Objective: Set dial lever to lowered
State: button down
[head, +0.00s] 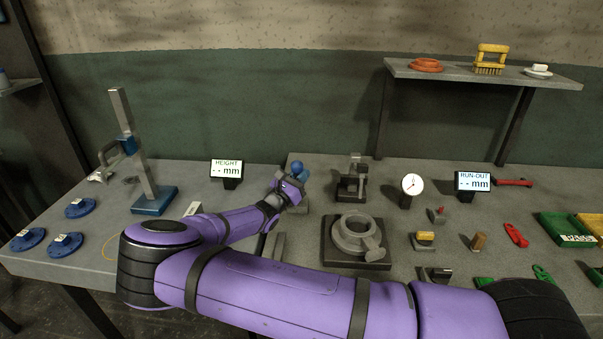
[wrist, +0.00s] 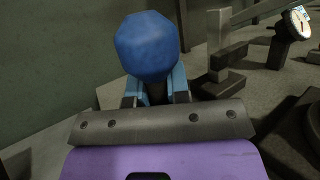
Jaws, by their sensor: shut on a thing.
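The blue faceted knob (head: 298,168), which looks like the end of the dial lever, stands near the back edge of the bench, left of a grey clamp-like stand. My gripper (head: 293,184) is at the knob. In the wrist view, the knob (wrist: 147,46) rises large between the two fingers of my gripper (wrist: 156,92), which are shut on it or on the stem just below. The lever's arm and pivot are hidden behind my gripper, so I cannot tell its angle. A white round dial gauge (head: 412,185) stands farther right, also in the wrist view (wrist: 297,22).
The grey stand (head: 352,180) is close on the right of my gripper. A ring-shaped casting (head: 357,236) sits on a dark plate in front of it. Screens labelled HEIGHT (head: 227,170) and RUN-OUT (head: 473,183) both show dashes. A tall height gauge (head: 139,150) stands at left.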

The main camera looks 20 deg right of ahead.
jog(key=shift+s+a+m+h, duration=0.2)
jog(key=shift+s+m+h, duration=0.25)
jog(key=shift+m+h, duration=0.15)
jog(key=shift+s+a+m+h, duration=0.15)
jog(key=shift+s+m+h, duration=0.25)
jog(key=shift+m+h, duration=0.15)
jog(key=c, duration=1.1)
grip_release()
